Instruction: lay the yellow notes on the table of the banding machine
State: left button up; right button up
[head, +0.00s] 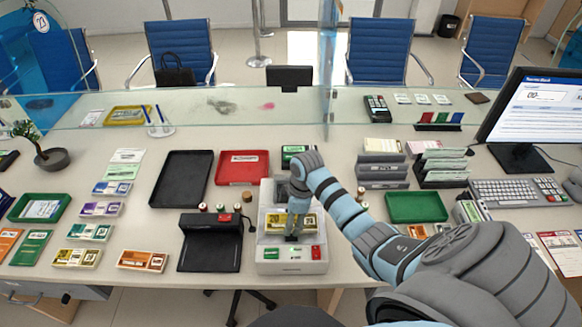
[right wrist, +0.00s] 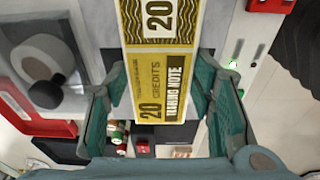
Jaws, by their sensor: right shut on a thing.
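The yellow notes (head: 309,222), a strap marked 20 credits, are between the fingers of my right gripper (head: 294,234). In the right wrist view the notes (right wrist: 158,72) run lengthwise between the green fingers of the gripper (right wrist: 161,108). The banding machine (head: 275,256) is a pale grey unit with a green display and red button at its front. My right gripper and the notes are over its middle. Whether the notes touch its table cannot be told, as the gripper hides part of it. My left gripper is not in view.
A black device (head: 208,262) stands just left of the machine, with several small stamps behind it. A red tray (head: 242,181) and a black tray (head: 163,204) lie farther back. A green tray (head: 433,218) is to the right. Several other note bundles lie at left.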

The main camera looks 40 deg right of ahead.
jog(key=shift+f, duration=0.15)
jog(key=o, duration=1.2)
notch_tip(320, 180, up, 12)
jog(key=s+d, duration=0.1)
jog(key=shift+d, duration=0.2)
